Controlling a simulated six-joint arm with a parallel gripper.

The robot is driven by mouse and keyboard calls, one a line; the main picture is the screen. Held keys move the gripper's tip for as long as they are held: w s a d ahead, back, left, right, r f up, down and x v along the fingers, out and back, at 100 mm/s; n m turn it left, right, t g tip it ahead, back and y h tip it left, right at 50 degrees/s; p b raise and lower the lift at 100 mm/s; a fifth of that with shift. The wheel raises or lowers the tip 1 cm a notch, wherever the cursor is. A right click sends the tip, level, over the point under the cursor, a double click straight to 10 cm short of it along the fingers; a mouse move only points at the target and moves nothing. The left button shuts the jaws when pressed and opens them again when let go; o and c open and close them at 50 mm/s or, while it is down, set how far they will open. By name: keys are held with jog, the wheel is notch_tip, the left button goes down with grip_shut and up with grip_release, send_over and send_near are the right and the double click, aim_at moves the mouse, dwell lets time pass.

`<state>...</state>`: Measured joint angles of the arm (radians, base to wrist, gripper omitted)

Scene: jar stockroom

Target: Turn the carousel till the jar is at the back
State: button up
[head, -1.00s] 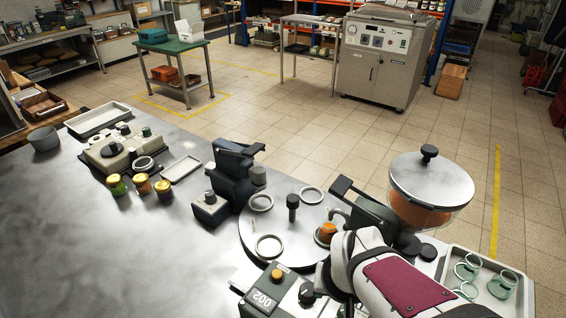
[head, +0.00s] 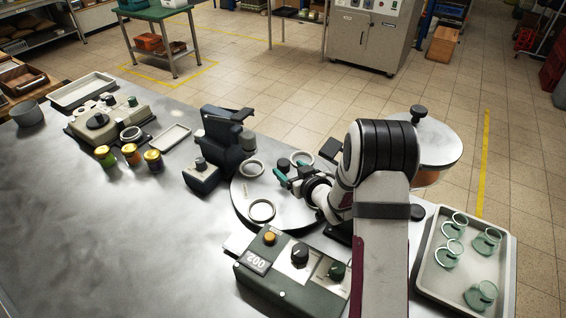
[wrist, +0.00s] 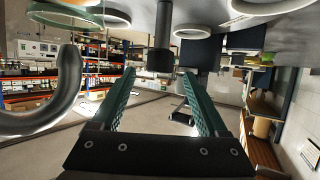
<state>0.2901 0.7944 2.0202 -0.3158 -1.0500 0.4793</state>
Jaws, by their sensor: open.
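The carousel (head: 290,214) is a round metal turntable with pale rings on it, including a front ring (head: 262,211), a left ring (head: 252,168) and a back ring (head: 302,158). The jar is hidden behind my arm in the head view. In the wrist view the dark centre post (wrist: 160,60) stands beyond and between the fingers.
A control box (head: 290,265) stands in front of the carousel and a dark machine (head: 222,140) at its left. A hopper (head: 435,140) is behind my arm. Three small jars (head: 130,154) stand left. A curved grey pipe (wrist: 70,85) is close to my gripper.

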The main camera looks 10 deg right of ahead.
aim_at(286, 167)
jog(key=x, duration=0.5)
grip_shut()
dwell(1.4)
